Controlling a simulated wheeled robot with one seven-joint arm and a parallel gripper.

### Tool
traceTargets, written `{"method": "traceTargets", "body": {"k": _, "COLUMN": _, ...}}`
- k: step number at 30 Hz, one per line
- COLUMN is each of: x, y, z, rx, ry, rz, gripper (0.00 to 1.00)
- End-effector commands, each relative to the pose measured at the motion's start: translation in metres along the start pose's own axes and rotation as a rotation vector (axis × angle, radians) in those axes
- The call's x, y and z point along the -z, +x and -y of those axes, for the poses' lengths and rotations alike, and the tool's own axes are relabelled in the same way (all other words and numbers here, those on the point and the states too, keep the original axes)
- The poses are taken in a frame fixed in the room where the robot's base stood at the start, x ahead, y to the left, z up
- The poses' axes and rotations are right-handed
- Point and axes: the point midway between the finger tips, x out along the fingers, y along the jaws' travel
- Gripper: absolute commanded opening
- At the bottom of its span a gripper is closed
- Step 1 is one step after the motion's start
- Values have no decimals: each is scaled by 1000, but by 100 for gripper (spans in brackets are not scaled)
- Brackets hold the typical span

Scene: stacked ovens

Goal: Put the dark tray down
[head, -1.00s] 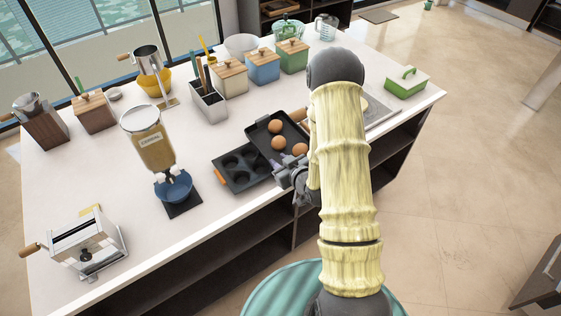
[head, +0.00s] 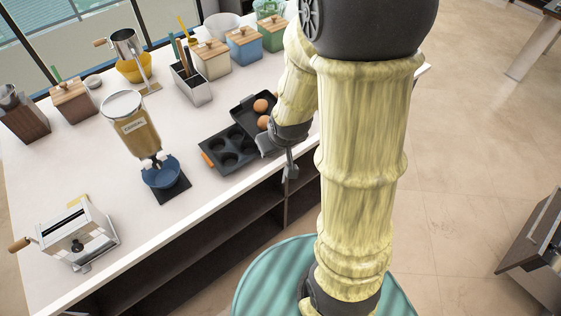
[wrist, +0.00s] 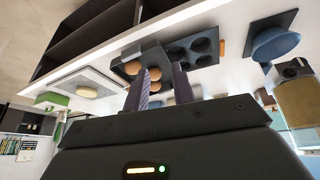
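The dark tray (head: 244,111) is a black rectangular pan with several brown eggs in it. It sits at the counter's front part, beside the black muffin tin (head: 228,148); my arm hides its right part in the head view. Whether it overlaps the tin's edge I cannot tell. In the wrist view the dark tray (wrist: 119,67) lies beyond my fingertips. My gripper (wrist: 161,68) is open and empty, its two fingers apart, with a gap between it and the tray.
Wooden-lidded canisters (head: 212,62) and a utensil holder (head: 192,86) are behind. A green box (wrist: 52,99) stands along the counter. Open shelves lie under the front edge.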

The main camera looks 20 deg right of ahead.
Motion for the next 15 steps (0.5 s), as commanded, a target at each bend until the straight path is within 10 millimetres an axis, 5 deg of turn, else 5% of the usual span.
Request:
{"method": "traceTargets", "body": {"k": 6, "x": -39, "y": -55, "z": 19, "rx": 21, "ry": 80, "rz": 165, "gripper": 25}}
{"method": "traceTargets", "body": {"k": 15, "x": -52, "y": -68, "z": 25, "rx": 31, "ry": 104, "rz": 222, "gripper": 25}}
